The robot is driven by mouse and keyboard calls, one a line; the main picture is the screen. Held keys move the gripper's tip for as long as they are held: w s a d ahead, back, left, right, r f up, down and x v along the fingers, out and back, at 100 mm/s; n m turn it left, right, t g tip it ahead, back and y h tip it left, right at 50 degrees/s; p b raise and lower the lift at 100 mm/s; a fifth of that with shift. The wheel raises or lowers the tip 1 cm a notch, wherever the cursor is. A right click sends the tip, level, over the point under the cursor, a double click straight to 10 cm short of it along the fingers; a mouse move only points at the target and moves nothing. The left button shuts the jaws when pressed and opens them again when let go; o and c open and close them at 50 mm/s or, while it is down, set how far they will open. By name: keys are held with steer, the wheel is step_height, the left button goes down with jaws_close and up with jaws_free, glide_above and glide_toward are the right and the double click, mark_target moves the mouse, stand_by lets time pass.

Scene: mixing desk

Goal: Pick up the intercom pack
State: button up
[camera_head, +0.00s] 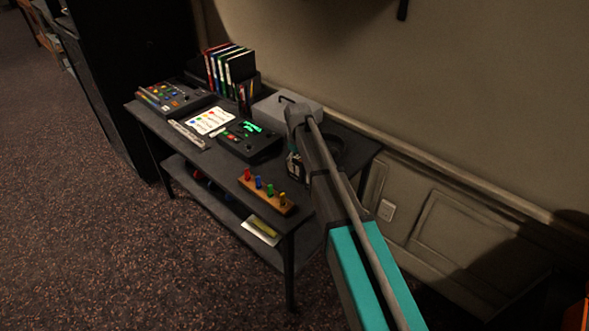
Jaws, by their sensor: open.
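My arm reaches up from the bottom right and crosses over the right end of the desk. No contact between gripper and pack can be seen.
The dark desk (150,119) holds a mixer (172,96), a dotted sheet (209,121), a green-lit console (245,141), binders (238,66) and a grey case (268,112). A wooden block with coloured pegs (267,197) lies at the front right. A wall stands behind.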

steer(key=shift+c, duration=0.2)
jaws_close()
stand_by(0.3)
steer(key=shift+r, duration=0.1)
step_height(320, 180, up, 18)
steer(key=p, duration=1.8)
steer(key=shift+s, duration=0.1)
stand_by(0.8)
